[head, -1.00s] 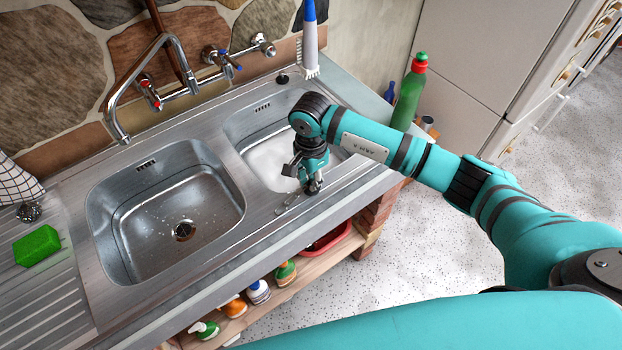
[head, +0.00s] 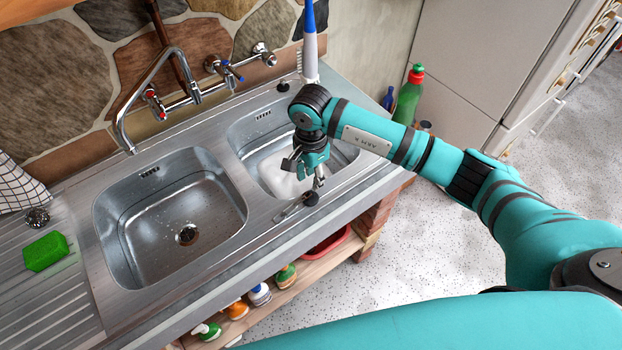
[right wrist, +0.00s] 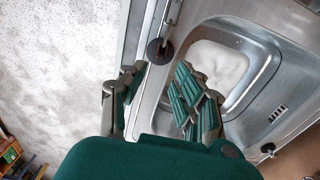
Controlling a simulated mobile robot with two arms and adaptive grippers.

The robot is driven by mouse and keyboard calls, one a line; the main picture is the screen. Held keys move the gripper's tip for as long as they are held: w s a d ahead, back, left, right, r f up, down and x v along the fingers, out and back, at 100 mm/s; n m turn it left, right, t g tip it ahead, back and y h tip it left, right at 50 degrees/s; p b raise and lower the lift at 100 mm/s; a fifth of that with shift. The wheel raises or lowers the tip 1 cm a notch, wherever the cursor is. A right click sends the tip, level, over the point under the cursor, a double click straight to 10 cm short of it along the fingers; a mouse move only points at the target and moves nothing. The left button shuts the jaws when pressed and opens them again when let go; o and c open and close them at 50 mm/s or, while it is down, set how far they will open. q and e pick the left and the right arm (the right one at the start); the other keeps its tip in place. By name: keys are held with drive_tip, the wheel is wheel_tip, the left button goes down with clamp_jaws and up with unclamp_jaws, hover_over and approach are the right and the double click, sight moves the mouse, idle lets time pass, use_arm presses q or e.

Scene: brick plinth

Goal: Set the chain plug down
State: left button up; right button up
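The chain plug (head: 311,198) is a small dark disc lying on the steel front rim of the right basin (head: 262,135). Its metal chain (head: 290,209) lies on the rim to its left. In the right wrist view the plug (right wrist: 159,51) shows just beyond the fingertips, clear of both fingers. My right gripper (head: 305,178) is open and empty just above the plug; its spread fingers also show in the wrist view (right wrist: 163,72). White foam (right wrist: 218,72) lies in the bottom of the right basin. My left gripper is out of view.
The left basin (head: 125,235) is empty, its drain uncovered. A wall tap (head: 150,85) hangs over it. A green sponge (head: 45,251) lies on the drainboard. A blue-white brush (head: 310,45) stands behind the right basin; a green bottle (head: 408,98) stands to the right.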

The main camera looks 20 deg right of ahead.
sight(311, 192)
wheel_tip(311, 192, up, 8)
drive_tip(key=p, duration=0.2)
